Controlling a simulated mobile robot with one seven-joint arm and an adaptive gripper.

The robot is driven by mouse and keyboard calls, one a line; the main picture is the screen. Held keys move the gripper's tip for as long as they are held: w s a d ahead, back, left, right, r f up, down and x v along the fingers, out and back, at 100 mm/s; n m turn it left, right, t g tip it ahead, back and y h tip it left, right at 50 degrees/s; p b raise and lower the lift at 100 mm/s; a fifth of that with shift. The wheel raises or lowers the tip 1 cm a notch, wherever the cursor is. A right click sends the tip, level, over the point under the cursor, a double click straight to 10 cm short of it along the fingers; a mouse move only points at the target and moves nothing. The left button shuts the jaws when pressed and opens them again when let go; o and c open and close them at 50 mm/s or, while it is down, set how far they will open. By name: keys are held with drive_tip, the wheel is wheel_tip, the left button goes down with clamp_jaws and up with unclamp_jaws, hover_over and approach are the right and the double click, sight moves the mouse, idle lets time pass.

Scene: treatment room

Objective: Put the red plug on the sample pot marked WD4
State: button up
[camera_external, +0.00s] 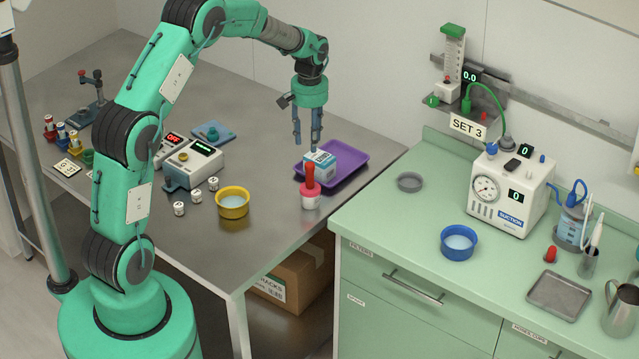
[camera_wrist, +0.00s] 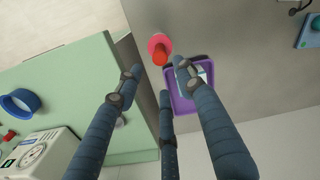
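A small red knob-like piece (camera_external: 550,254), possibly the red plug, lies on the green counter at right; it also shows at the left edge of the wrist view (camera_wrist: 9,135). Another red piece (camera_external: 310,177) stands upright in a pink-and-white base on the steel table; I cannot tell which is the plug. Three small white pots (camera_external: 196,196) with dark marks stand left of the yellow bowl; their marks are too small to read. My gripper (camera_external: 306,143) points down above the purple tray's near side. In the wrist view its fingers (camera_wrist: 158,82) are spread, open and empty.
The purple tray (camera_external: 358,176) holds a white-and-blue box (camera_external: 321,158). A yellow bowl (camera_external: 233,203), a device with a display (camera_external: 195,165) and several coloured vial holders (camera_external: 62,133) stand on the steel table (camera_external: 255,120). A suction unit (camera_external: 508,190) and blue bowl (camera_external: 459,243) occupy the counter.

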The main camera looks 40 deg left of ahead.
drive_tip(key=s+d+r+m+t, duration=0.1)
drive_tip(key=s+d+r, duration=0.1)
drive_tip(key=s+r, duration=0.85)
drive_tip(key=s+d+r+m+t, duration=0.2)
drive_tip(key=s+r, duration=0.6)
drive_tip(key=r, duration=0.5)
drive_tip(key=s+d+r+m+t, duration=0.1)
drive_tip(key=s+r, duration=0.1)
drive_tip(key=s, duration=1.1)
drive_tip(key=s+d+r+m+t, duration=0.1)
drive_tip(key=s+d+r, duration=0.1)
drive_tip(key=s, duration=1.1)
drive_tip(key=shift+t, duration=0.3)
